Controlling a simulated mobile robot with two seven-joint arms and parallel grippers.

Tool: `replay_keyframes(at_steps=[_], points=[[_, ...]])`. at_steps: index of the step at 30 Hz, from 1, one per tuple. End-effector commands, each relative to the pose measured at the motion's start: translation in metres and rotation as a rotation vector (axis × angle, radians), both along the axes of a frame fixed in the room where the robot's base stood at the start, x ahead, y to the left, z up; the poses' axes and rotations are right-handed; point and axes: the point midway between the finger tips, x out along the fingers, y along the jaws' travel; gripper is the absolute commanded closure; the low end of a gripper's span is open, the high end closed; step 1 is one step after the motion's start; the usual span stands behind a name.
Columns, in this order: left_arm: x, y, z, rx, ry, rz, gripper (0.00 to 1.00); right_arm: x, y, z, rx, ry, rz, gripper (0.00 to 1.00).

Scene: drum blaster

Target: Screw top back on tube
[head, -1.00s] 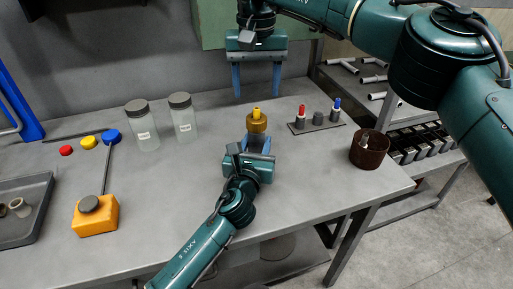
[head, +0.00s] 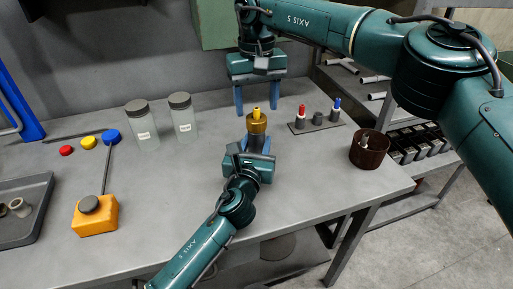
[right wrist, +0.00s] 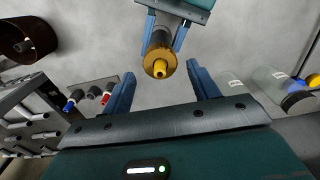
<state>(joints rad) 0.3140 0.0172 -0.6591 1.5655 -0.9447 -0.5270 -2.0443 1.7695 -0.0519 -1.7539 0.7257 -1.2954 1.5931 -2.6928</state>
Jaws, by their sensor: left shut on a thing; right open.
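A brass-coloured tube (head: 257,126) with a small yellow tip (head: 257,113) stands upright in my left gripper (head: 257,145), which is shut on it above the middle of the bench. The tube also shows in the right wrist view (right wrist: 158,46), with its yellow tip (right wrist: 159,68) facing that camera. My right gripper (head: 257,108) is open and empty, pointing down just above and behind the tube. Its two blue fingers are spread to either side in the right wrist view (right wrist: 163,88). I cannot tell whether the yellow tip is a separate top.
A small rack (head: 318,124) with red and blue markers stands right of the tube. A brown cup (head: 369,150) is near the right edge. Two lidded jars (head: 184,122) stand at the left back. Red and yellow caps (head: 89,142) and an orange block (head: 95,216) lie further left.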

Motion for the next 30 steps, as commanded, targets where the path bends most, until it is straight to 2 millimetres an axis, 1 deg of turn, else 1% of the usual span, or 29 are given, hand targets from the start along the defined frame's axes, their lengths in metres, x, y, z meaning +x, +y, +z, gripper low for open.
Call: replay_keyframes(at_steps=[1,3,6,9,19,20,30], points=[[0.0,0.0,-0.001,0.0,0.002,0.0,1.0,0.0,0.0,-0.009,-0.001,0.002,0.001,0.4],[0.0,0.0,-0.001,0.0,0.002,0.0,1.0,0.0,0.0,-0.019,-0.001,0.002,0.001,0.4],[0.0,0.0,-0.001,0.0,0.002,0.0,1.0,0.0,0.0,-0.029,0.0,0.001,0.0,0.4],[0.0,0.0,-0.001,0.0,0.002,0.0,1.0,0.0,0.0,-0.036,0.0,0.0,-0.001,0.4],[0.0,0.0,-0.001,0.0,0.002,0.0,1.0,0.0,0.0,-0.039,0.0,0.0,-0.001,0.4],[0.0,0.0,-0.001,0.0,0.002,0.0,1.0,0.0,0.0,-0.039,0.0,0.0,-0.001,0.42],[0.0,0.0,-0.001,0.0,0.002,0.0,1.0,0.0,0.0,-0.038,0.0,-0.001,-0.001,0.69]])
